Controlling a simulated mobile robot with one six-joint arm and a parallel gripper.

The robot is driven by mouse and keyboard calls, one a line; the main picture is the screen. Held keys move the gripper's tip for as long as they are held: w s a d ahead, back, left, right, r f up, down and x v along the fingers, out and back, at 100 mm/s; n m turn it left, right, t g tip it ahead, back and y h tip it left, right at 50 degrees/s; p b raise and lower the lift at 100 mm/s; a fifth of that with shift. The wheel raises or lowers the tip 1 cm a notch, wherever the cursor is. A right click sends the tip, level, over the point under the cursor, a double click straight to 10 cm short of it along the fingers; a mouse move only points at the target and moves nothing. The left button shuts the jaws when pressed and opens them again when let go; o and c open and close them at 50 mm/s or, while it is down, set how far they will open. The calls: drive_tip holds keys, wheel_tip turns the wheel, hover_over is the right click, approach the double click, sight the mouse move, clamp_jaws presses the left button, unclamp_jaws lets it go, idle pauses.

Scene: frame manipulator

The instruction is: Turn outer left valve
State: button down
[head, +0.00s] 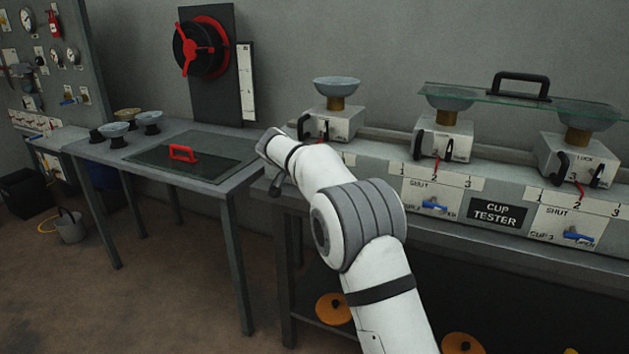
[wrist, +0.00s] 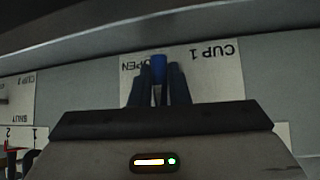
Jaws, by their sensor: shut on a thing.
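The outer left valve is a blue handle (wrist: 158,66) on the white plate (wrist: 205,85) marked CUP 1 and OPEN, upside down in the wrist view. My gripper (wrist: 158,82) is shut on this handle, with a dark finger on each side. The handle's tip shows between the fingertips, by the OPEN label; its base is hidden. In the head view my white arm hides most of the CUP 1 plate, the handle and my gripper.
The CUP TESTER bench (head: 497,214) has two more blue valves, the middle one (head: 434,207) and the right one (head: 578,237). A glass lid (head: 480,100) lies on the right cups. A side table (head: 215,180) stands at left.

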drive_tip(key=c, duration=1.4)
unclamp_jaws()
drive_tip(key=shift+r, duration=0.1)
drive_tip(key=v, duration=0.7)
drive_tip(key=shift+s+a+r+p, duration=0.1)
drive_tip(key=shift+s+a+p, duration=0.05)
drive_tip(key=shift+s+p, duration=0.15)
